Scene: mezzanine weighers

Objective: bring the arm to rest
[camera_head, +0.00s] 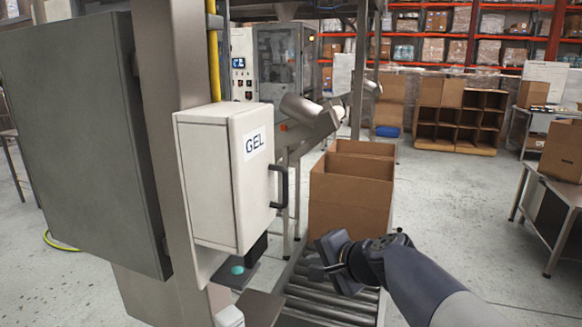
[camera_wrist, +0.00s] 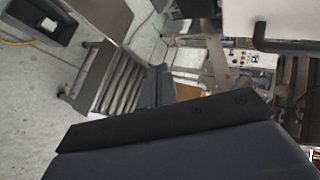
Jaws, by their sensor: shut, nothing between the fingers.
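My gripper (camera_head: 322,262) is in the head view, low in the middle, at the end of my dark arm that comes in from the lower right. It is shut and empty. It hangs over the roller conveyor (camera_head: 325,300), in front of the open cardboard box (camera_head: 345,205) and to the right of the white GEL cabinet (camera_head: 222,178). In the wrist view a dark finger of my gripper (camera_wrist: 160,88) shows, with a large dark part across the bottom. The rollers (camera_wrist: 118,85) show to its left.
The GEL cabinet's black handle (camera_head: 280,186) sticks out toward my gripper's side. A grey cabinet (camera_head: 85,140) and post stand at left. A table (camera_head: 560,190) with a box is at right. Open floor (camera_head: 455,235) lies between the conveyor and that table.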

